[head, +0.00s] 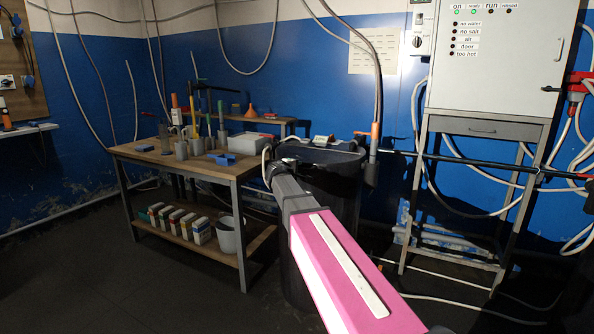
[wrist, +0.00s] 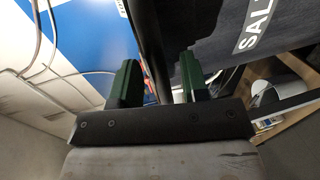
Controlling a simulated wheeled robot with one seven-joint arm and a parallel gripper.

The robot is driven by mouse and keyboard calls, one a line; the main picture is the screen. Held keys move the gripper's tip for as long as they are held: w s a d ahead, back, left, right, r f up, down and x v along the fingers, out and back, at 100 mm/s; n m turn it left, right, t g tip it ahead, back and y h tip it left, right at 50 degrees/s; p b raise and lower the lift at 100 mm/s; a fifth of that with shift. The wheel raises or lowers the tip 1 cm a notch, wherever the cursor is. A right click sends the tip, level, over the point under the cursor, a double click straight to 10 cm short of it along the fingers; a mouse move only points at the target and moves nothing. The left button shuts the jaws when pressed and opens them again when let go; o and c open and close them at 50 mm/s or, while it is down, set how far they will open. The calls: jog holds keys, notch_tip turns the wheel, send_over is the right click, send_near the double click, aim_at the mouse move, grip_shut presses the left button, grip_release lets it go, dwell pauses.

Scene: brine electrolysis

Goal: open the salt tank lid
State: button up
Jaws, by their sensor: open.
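The salt tank (head: 340,190) is a dark grey barrel in the middle of the head view, partly hidden behind my arm. Its dark lid (head: 335,153) appears to lie flat on top. In the wrist view the tank wall (wrist: 225,55) shows at the upper right, with a partly visible "SAL" label (wrist: 254,27). My gripper (wrist: 158,75) is open, with two green fingers apart. A dark band, seemingly the lid's rim (wrist: 150,40), runs between and beyond the fingers. I cannot tell whether they touch it. In the head view the fingers are hidden.
A workbench (head: 236,167) with bottles and tools stands left of the tank. A white cabinet (head: 495,70) on a metal frame stands at the right, with cables beside it. A dark horizontal pipe (head: 470,160) runs right of the tank. Floor at the lower left is clear.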

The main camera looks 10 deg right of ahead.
jog(key=shift+w+d+f, duration=0.1)
jog(key=shift+w+d, duration=0.2)
grip_shut()
